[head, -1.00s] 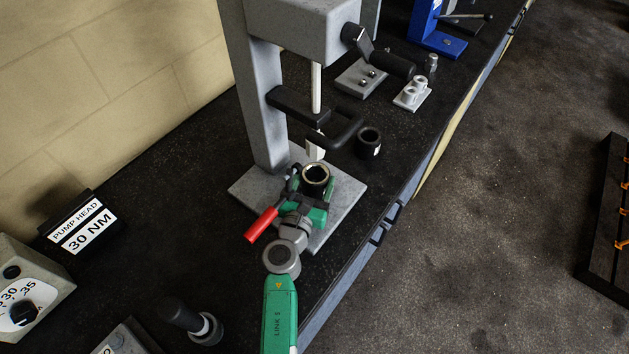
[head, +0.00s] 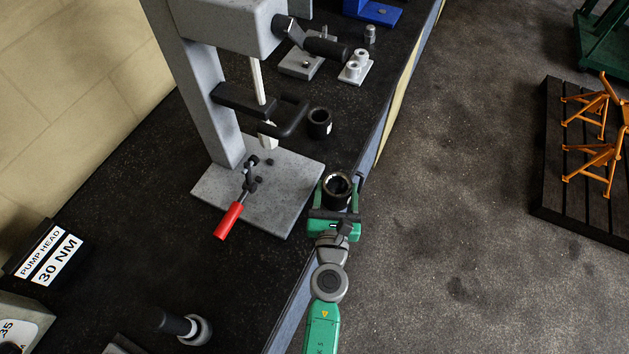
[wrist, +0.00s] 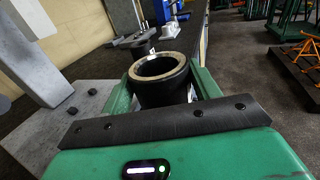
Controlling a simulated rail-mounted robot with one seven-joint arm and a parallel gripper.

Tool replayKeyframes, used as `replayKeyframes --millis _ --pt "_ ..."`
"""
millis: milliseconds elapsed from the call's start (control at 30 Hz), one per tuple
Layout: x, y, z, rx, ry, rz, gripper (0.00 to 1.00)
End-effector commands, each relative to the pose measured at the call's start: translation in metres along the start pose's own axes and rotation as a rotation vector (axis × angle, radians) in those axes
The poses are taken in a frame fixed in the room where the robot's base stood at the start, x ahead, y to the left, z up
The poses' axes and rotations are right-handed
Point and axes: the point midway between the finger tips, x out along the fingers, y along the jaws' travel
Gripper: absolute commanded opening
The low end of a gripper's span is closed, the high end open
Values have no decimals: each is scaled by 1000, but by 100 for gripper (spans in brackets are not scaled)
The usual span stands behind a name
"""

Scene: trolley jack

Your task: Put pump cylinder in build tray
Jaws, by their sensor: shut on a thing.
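The pump cylinder (head: 338,194) is a short dark hollow cylinder with a pale ring inside its top. My gripper (head: 337,196) is shut on it, one green finger on each side, and holds it upright at the bench's right edge. The cylinder also shows in the wrist view (wrist: 162,82) between the fingers, with its open top up. I cannot make out a build tray for certain in these views.
The grey press (head: 225,30) stands on a steel base plate (head: 290,190) with a red-handled clamp (head: 231,216). A black ring (head: 319,124) sits behind the plate. Orange stands (head: 595,165) sit on a dark slatted pallet (head: 555,190) beyond the floor.

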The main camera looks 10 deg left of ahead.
Motion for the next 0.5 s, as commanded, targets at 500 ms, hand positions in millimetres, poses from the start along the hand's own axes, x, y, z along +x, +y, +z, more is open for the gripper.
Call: replayKeyframes --millis 500 --pt "-21 -16 47 -1 -3 -13 11"
